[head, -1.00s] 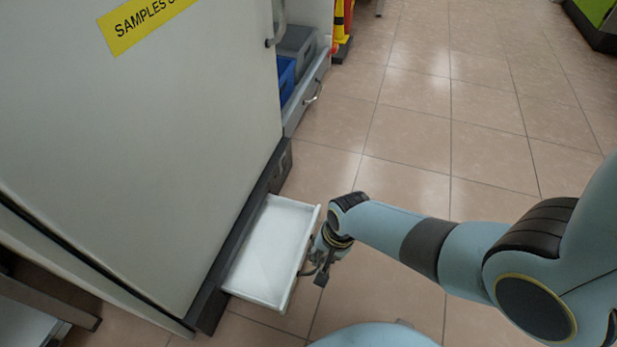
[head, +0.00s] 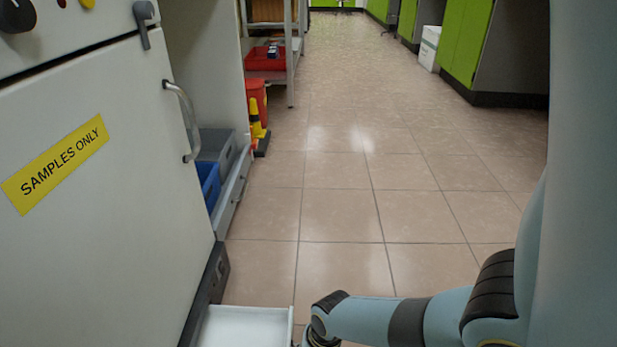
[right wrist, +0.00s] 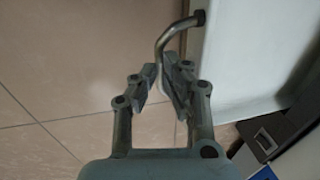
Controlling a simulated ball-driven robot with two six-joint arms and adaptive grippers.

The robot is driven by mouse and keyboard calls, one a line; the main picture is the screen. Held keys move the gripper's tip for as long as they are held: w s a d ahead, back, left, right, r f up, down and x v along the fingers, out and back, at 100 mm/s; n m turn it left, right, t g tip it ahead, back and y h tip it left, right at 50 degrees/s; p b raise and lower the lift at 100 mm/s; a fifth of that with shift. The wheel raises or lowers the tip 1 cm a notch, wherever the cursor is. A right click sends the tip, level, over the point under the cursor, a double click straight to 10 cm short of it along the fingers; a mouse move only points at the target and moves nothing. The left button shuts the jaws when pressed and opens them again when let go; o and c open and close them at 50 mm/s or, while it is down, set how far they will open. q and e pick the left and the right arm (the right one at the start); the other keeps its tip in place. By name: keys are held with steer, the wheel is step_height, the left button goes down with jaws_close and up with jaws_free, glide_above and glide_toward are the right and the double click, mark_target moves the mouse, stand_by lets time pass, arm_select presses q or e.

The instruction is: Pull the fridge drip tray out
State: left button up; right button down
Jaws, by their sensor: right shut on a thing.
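The fridge drip tray (head: 243,326) is a shallow white tray that sticks out from the dark base of the white fridge (head: 100,190). Only its far part shows at the bottom of the head view. In the right wrist view the white tray (right wrist: 262,60) fills the upper right, with a bent metal handle (right wrist: 164,38) on its front. My right gripper (right wrist: 166,78) is shut on this handle. In the head view my right gripper is mostly cut off by the bottom edge, beside the tray's front. My left gripper is not in view.
The fridge door bears a yellow "SAMPLES ONLY" label (head: 58,163) and a metal door handle (head: 183,120). A blue bin (head: 208,183) and a grey bin (head: 219,150) stand beyond the fridge. The tiled floor (head: 340,215) to the right is open.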

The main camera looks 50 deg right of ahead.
steer(key=c, duration=1.4)
jaws_free()
steer(key=r, duration=0.4)
steer(key=s+d+r, duration=0.1)
steer(key=r, duration=0.2)
steer(key=s+r, duration=0.1)
steer(key=r, duration=0.3)
steer(key=shift+d+r, duration=0.2)
steer(key=shift+r, duration=0.15)
